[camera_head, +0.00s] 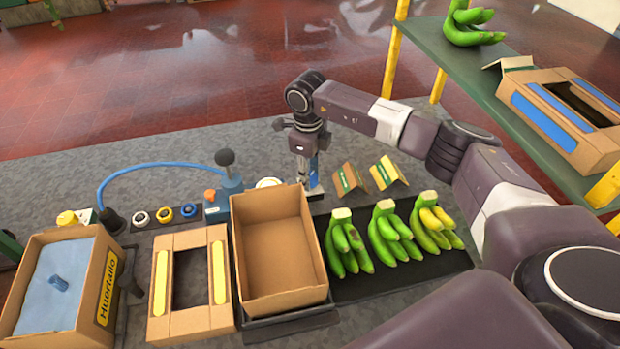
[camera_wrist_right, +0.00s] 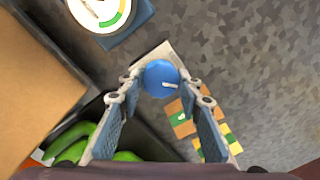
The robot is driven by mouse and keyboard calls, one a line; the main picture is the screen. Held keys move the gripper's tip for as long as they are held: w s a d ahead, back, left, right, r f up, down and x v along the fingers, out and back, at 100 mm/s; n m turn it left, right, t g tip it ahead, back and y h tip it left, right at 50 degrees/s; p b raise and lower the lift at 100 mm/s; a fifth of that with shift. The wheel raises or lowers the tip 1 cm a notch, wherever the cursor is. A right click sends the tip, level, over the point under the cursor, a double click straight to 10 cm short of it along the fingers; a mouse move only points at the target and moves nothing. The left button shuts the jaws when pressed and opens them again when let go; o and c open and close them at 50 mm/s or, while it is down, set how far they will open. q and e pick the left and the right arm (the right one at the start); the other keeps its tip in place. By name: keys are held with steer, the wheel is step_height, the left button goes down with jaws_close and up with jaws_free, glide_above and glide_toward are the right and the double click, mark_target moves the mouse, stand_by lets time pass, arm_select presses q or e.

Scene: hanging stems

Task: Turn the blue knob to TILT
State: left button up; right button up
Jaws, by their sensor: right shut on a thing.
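The blue knob (camera_wrist_right: 160,78) is in the right wrist view, a round cap with a short white mark pointing right. It sits on a pale plate (camera_wrist_right: 165,52). My right gripper (camera_wrist_right: 161,84) is shut on the knob, with one finger on each side of it. In the head view my right gripper (camera_head: 304,182) reaches down behind the open carton, and the knob is largely hidden there. I cannot read any TILT label. My left gripper is not in view.
A round gauge (camera_wrist_right: 100,12) with a coloured scale stands beside the knob. Folded cards (camera_head: 347,180) stand to its right. An open empty carton (camera_head: 275,250) and green banana bunches (camera_head: 390,235) are in front. A green shelf (camera_head: 465,65) is at the right.

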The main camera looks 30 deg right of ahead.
steer(key=m+b, duration=0.1)
steer(key=m, duration=0.3)
steer(key=shift+w+m+b, duration=0.1)
steer(key=shift+m+b, duration=0.65)
steer(key=shift+m, duration=1.45)
steer(key=shift+r, duration=0.1)
steer(key=o, duration=1.2)
steer(key=shift+c, duration=0.2)
step_height(320, 180, up, 12)
steer(key=shift+a, duration=0.3)
